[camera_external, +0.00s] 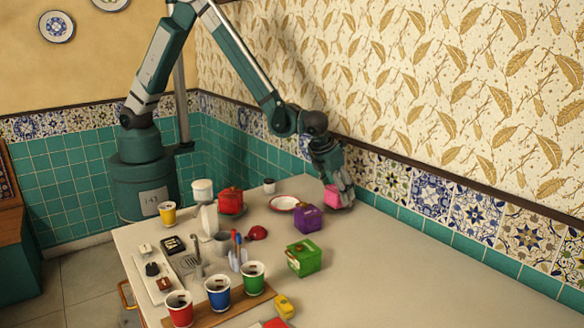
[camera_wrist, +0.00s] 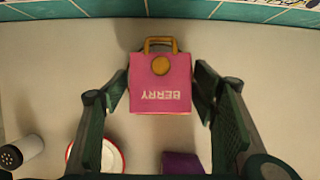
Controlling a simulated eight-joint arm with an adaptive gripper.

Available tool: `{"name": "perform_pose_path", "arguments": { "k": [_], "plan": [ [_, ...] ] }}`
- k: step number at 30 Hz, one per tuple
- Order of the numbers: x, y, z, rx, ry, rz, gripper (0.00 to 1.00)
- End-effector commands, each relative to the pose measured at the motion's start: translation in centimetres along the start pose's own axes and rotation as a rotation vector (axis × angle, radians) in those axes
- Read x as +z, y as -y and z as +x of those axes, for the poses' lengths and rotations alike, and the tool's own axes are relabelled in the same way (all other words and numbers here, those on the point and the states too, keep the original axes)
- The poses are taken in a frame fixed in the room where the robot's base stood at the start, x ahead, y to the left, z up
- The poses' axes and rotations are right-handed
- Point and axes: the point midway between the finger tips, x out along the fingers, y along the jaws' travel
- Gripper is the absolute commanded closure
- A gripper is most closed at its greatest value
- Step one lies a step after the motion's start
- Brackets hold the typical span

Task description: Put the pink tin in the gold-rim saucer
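The pink tin (camera_wrist: 160,90) has a gold handle, a gold round mark and the word BERRY. In the wrist view it sits between the fingers of my gripper (camera_wrist: 161,88). The fingers are spread around it, with slim gaps beside its lower sides; contact near its upper sides is hard to judge. In the external view the pink tin (camera_external: 332,196) is partly covered by my gripper (camera_external: 337,200), low over the table near the wall. The gold-rim saucer (camera_external: 284,203) lies left of it, looks empty, and shows a reddish rim; it also shows in the wrist view (camera_wrist: 112,158).
A purple tin (camera_external: 308,218) stands close in front of the pink tin and the saucer. Several cups crowd the front left. The table's right side is clear.

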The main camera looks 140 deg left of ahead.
Motion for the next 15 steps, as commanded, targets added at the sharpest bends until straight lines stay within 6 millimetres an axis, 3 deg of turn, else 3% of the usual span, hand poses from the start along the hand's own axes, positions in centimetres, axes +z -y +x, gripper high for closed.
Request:
{"name": "perform_pose_path", "arguments": {
  "k": [15],
  "plan": [
    [0.28,0.0,-0.68,0.0,0.0,0.0,0.42]
  ]
}}
